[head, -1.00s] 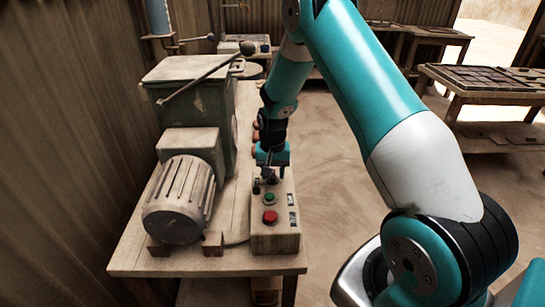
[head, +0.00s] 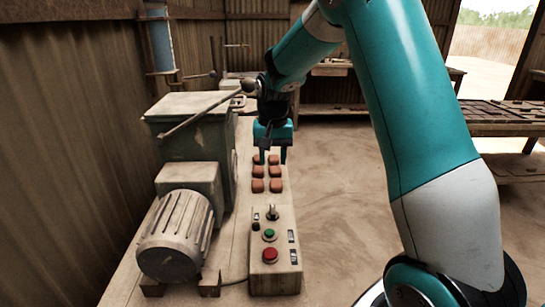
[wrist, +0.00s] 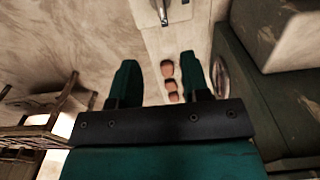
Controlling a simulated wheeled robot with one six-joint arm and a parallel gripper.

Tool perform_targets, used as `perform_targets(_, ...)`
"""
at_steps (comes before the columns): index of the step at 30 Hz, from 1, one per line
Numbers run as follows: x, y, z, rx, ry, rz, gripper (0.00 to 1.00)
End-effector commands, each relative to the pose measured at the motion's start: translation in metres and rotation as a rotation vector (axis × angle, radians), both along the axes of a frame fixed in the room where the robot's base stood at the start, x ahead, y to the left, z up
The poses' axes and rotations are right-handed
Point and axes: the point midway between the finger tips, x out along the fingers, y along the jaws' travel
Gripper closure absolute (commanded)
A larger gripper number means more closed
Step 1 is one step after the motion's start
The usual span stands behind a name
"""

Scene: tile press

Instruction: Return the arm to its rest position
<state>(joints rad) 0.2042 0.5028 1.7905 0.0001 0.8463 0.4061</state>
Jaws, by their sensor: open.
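My gripper (head: 271,158) is open and empty, with its fingers pointing down above the bench near the far rows of orange-brown blocks (head: 275,186). In the wrist view my gripper (wrist: 158,82) shows its two teal fingers spread apart, with several blocks (wrist: 169,86) visible between and beyond them. The control box (head: 274,255) sits at the near end of the bench, with a red button, a green button and a small lever on top. My arm rises from the lower right and bends over toward the bench.
A green machine (head: 190,140) with a long lever and a grey ribbed motor (head: 176,235) fills the left side of the bench. A corrugated wall (head: 70,150) runs behind it. Tables with dark trays (head: 505,112) stand at the right. The floor (head: 335,190) between is open.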

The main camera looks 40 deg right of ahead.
Motion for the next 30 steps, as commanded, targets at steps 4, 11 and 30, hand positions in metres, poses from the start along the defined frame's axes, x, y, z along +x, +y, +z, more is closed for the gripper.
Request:
perform_targets(4,0.000,0.000,0.000,0.000,0.000,0.000,0.57)
perform_targets(11,0.000,0.000,0.000,0.000,0.000,0.000,0.57)
perform_targets(30,-0.191,0.204,0.082,0.225,-0.168,0.917,0.57)
